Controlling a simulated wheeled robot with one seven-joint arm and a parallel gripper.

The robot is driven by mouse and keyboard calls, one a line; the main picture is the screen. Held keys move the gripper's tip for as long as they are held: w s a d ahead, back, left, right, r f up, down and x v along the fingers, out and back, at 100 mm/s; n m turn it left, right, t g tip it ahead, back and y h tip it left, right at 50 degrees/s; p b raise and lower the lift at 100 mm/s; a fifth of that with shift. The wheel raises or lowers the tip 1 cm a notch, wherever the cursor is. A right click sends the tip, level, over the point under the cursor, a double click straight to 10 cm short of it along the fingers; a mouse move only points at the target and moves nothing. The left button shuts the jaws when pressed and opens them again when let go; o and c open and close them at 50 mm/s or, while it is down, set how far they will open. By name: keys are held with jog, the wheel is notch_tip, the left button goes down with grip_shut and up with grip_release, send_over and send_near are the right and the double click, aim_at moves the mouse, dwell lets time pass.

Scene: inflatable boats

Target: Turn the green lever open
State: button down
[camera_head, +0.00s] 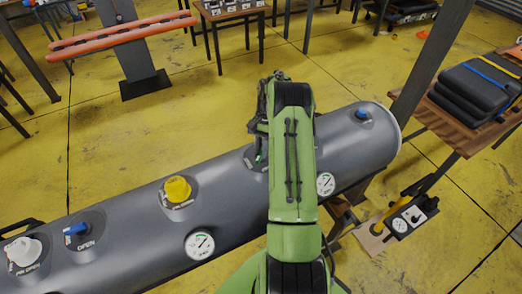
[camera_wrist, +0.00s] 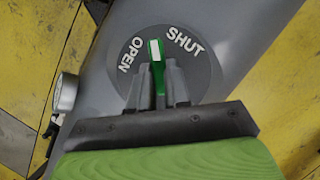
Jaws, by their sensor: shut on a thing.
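The green lever (camera_wrist: 157,50) with a white stripe sits on a round dark plate on the grey tube (camera_wrist: 95,50). In the wrist view its free end points between the words OPEN, on the left, and SHUT, on the right. My gripper (camera_wrist: 159,72) is shut on the lever, with one finger on each side. The fingers hide part of the lever. In the head view, only a small bit of the green lever (camera_head: 259,158) shows left of my green arm, which hides most of its plate.
The grey tube (camera_head: 130,238) also carries a yellow knob (camera_head: 177,189), a blue lever (camera_head: 76,229), a white knob (camera_head: 22,250), another blue knob (camera_head: 362,114) and gauges (camera_head: 200,245). A wooden table (camera_head: 450,122) with black folded items stands right. Yellow floor is open behind the tube.

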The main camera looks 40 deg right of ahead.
jog(key=n+g+h+b, duration=0.1)
jog(key=n, duration=0.3)
jog(key=shift+f+n, duration=0.1)
jog(key=shift+n, duration=0.2)
jog(key=n+g+h+b, duration=0.1)
jog(key=n+h, duration=0.1)
jog(key=n, duration=0.2)
jog(key=shift+n+b, duration=0.3)
jog(key=shift+n, duration=0.1)
jog(key=c, duration=1.1)
grip_release()
jog(key=p+v, duration=0.2)
jog(key=v, duration=1)
jog(key=shift+w+p, duration=0.15)
jog(key=shift+p, duration=0.2)
